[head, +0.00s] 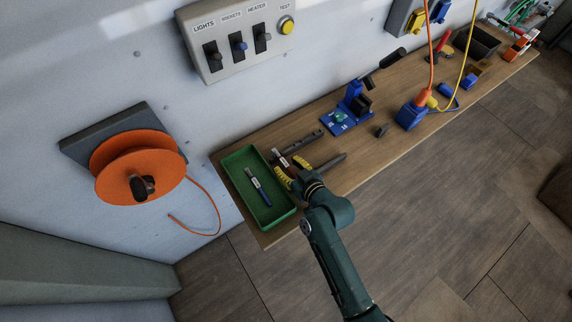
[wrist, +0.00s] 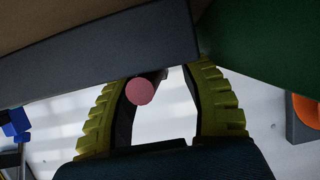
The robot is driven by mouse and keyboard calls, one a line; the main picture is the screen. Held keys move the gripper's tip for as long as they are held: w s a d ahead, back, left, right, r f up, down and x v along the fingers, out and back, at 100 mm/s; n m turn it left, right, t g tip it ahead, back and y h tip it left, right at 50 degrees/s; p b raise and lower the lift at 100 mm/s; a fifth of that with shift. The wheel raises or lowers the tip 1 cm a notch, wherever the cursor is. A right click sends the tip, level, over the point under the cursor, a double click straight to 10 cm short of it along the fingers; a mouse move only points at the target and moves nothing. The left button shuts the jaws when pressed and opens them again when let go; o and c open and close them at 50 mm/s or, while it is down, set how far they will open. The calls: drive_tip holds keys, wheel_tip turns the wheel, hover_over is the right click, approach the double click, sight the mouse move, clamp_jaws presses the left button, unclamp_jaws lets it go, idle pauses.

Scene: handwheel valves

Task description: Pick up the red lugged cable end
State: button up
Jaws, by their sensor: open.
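My gripper (head: 291,169) is open over the left end of the bench, beside the green tray. Its two yellow ribbed fingers also show in the wrist view (wrist: 168,84), spread apart. A small red part (head: 292,172) shows between or just below the fingers in the head view, mostly hidden by them. In the wrist view a round pinkish-red end (wrist: 140,91) appears near the inner side of the left finger; I cannot tell whether it touches. I take this for the red cable end, but no lug is clearly visible.
The green tray (head: 240,204) holds a blue-and-grey stick (head: 259,187). A dark bar (head: 328,163) and another dark tool (head: 304,142) lie close to my gripper. A blue fixture (head: 345,118) stands farther right. An orange reel (head: 117,168) hangs on the wall.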

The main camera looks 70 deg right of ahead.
sight(288, 167)
clamp_jaws()
idle(0.4)
wheel_tip(288, 167, up, 10)
drive_tip(key=p, duration=0.2)
